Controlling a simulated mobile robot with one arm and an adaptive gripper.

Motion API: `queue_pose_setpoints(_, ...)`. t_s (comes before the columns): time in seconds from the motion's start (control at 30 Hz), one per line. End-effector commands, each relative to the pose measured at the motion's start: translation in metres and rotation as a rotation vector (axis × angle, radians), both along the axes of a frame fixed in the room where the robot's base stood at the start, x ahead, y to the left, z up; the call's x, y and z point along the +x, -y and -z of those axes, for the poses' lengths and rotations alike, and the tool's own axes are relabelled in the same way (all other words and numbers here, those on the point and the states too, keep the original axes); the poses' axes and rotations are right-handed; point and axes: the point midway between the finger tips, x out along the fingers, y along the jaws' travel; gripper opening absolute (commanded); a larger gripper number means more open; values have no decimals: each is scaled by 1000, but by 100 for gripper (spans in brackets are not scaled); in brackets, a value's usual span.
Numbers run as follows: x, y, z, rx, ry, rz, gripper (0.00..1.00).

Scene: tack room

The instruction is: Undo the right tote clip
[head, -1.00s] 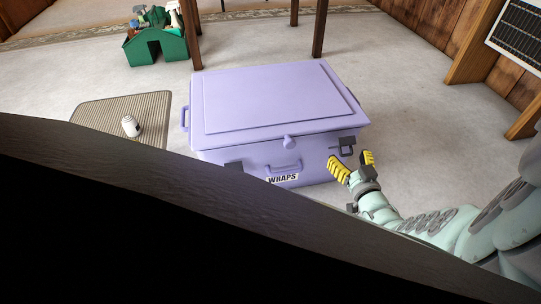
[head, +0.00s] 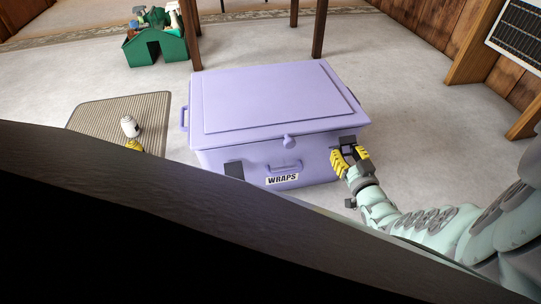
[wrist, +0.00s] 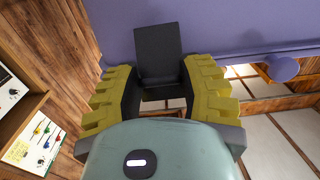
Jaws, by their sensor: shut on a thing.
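The lavender tote (head: 260,98), labelled WRAPS, stands on the floor with its lid down. The right tote clip (head: 347,140) is a dark grey plate at the right of its front. My gripper (head: 350,157) has its yellow ribbed fingers on either side of this clip and is shut on it. In the wrist view the clip's plate (wrist: 158,50) lies against the purple tote, and its lower part sits between the fingers. Whether its catch is fastened is unclear. The left tote clip (head: 234,170) is a dark plate at the front left.
A dark surface edge (head: 110,200) covers the lower left of the head view. A striped mat (head: 95,115) bears a white container (head: 129,127) and a partly hidden yellow item (head: 134,145). A green bin (head: 157,50) stands behind. Pale floor is clear right of the tote.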

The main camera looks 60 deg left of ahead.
Motion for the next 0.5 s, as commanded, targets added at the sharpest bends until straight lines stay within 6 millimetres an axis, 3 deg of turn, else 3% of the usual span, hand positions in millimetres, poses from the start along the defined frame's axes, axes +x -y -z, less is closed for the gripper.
queue_pose_setpoints(0.2,0,0,1,-2,-1,0,0)
queue_pose_setpoints(0.5,0,0,2,-5,-2,0,0)
